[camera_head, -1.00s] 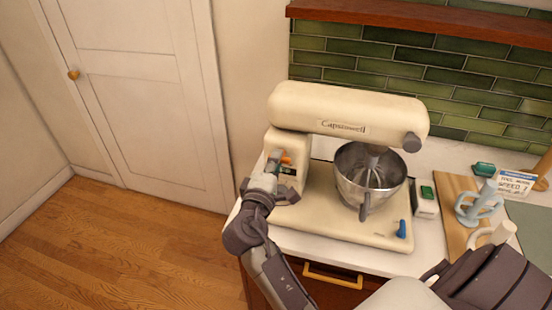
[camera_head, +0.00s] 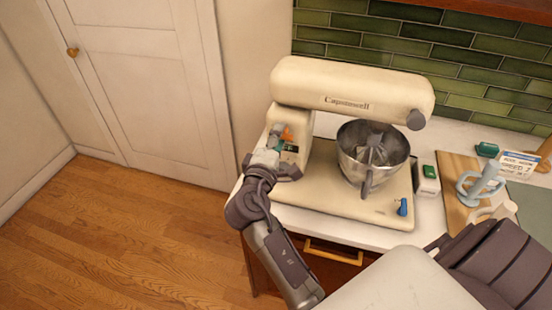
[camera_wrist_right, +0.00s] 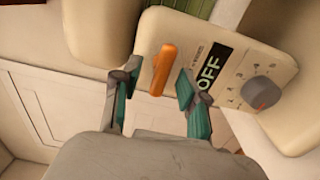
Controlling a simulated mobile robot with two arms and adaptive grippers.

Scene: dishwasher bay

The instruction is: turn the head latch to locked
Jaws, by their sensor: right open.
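The head latch is an orange lever (camera_wrist_right: 163,70) on the side panel of the cream stand mixer (camera_head: 345,92). It also shows small in the head view (camera_head: 287,134). My right gripper (camera_wrist_right: 156,86) is open, with one teal-padded finger on each side of the lever. Gaps seem to remain on both sides, though contact near the lever's lower end is hard to judge. In the head view my right gripper (camera_head: 281,141) is at the mixer's column, partly hiding the panel. My left gripper is not in view.
The panel carries an OFF label (camera_wrist_right: 208,75) and a grey knob (camera_wrist_right: 260,93). A metal bowl (camera_head: 350,172) with a whisk sits under the mixer head.

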